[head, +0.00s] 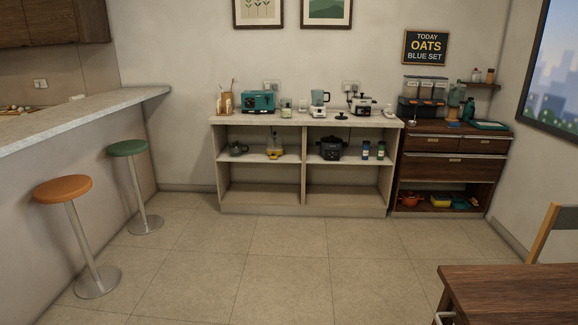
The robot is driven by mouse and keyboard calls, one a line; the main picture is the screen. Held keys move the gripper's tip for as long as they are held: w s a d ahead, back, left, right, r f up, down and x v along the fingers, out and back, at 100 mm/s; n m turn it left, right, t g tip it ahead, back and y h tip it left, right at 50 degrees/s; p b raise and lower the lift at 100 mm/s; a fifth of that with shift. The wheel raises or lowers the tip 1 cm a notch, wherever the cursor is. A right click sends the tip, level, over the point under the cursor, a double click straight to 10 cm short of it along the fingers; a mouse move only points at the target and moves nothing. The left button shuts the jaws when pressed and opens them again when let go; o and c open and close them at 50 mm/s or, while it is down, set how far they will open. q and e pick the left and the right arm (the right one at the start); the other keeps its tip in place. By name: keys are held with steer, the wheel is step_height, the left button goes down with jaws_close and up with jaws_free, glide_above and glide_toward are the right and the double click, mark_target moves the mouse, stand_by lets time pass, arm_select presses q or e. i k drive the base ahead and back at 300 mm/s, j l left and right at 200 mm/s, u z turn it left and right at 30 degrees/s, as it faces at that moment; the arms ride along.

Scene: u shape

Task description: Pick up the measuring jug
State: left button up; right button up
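I cannot pick out the measuring jug with certainty, as the items across the room are small. On the pale shelf unit's top (240,120) stand a teal toaster-like appliance (258,102), a small greenish clear container (286,108), a blender-like appliance with a bluish clear vessel (319,98) and a white cooker-like appliance with a dark top (361,104). A clear vessel on a yellow base (275,150) stands on the shelf below. Neither of my grippers can be made out in the head view.
A dark wooden cabinet (450,143) with containers on top stands at the right. An orange stool (63,188) and a green stool (127,148) stand by the left counter (75,120). A wooden table (510,290) fills the near right. The middle floor (250,260) is clear.

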mark_target(287, 104)
steer(key=i+z, duration=0.15)
steer(key=i, duration=1.9)
steer(key=i+u, duration=0.2)
steer(key=i, duration=0.3)
steer(key=i+l+u, duration=0.15)
steer(key=i, duration=0.4)
steer(key=i+l+u, duration=0.2)
steer(key=i, duration=0.3)
steer(key=i+l+u, duration=0.15)
steer(key=i+l, duration=0.15)
steer(key=i, duration=0.2)
